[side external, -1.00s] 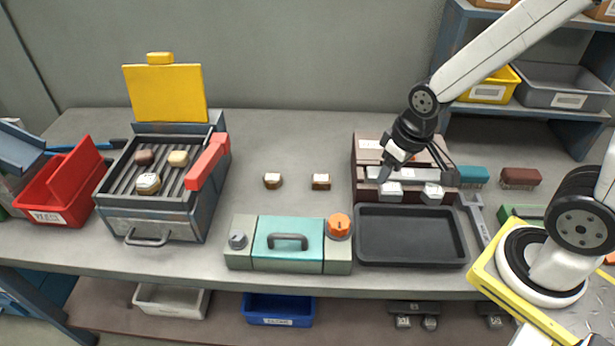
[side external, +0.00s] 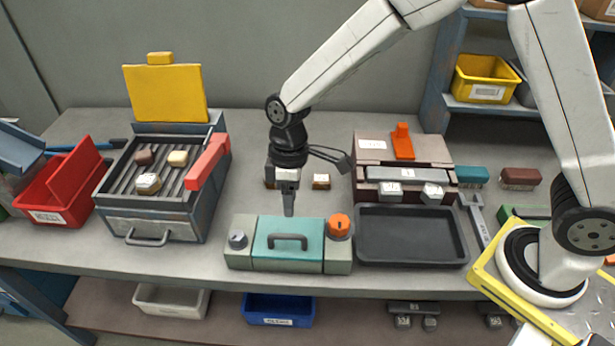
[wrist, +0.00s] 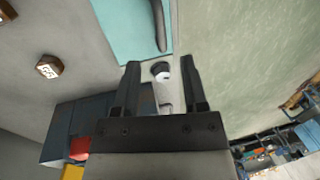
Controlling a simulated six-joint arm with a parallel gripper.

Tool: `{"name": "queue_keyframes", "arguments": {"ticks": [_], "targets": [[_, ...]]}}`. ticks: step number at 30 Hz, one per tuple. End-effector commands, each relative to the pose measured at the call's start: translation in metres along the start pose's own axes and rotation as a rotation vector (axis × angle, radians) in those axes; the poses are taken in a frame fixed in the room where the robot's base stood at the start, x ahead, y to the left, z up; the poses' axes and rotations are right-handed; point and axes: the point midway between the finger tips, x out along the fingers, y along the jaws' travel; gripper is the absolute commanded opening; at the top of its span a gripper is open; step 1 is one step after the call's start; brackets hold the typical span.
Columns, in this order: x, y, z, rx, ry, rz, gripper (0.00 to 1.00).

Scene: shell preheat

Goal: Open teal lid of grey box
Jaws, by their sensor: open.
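The grey box (side external: 338,258) sits at the front edge of the table with its teal lid (side external: 303,256) shut. A dark arched handle (side external: 288,241) runs across the lid. A dark knob (side external: 238,240) is on the box's left end and an orange knob (side external: 339,226) on its right end. My gripper (side external: 289,210) points down, above and just behind the lid, apart from the handle. In the wrist view my gripper (wrist: 160,64) is open and empty. The teal lid (wrist: 112,28) and handle (wrist: 160,26) show beyond the fingertips there, with the dark knob (wrist: 160,71) between them.
A grill (side external: 150,200) with a raised yellow lid (side external: 166,93) and several small pieces stands left. A black tray (side external: 411,236) lies close right of the box, with a brown-topped device (side external: 375,160) behind it. A small block (side external: 321,181) lies behind the box.

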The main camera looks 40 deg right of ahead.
Motion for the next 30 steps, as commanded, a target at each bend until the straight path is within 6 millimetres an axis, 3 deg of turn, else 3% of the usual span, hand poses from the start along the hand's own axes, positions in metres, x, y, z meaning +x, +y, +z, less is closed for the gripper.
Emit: {"name": "queue_keyframes", "arguments": {"ticks": [11,24,30], "targets": [[0.012,0.000,0.001,0.002,-0.002,-0.001,0.55],[0.063,0.000,0.001,0.003,-0.002,-0.001,0.55],[0.076,0.000,0.001,0.003,0.000,0.000,0.55]]}}
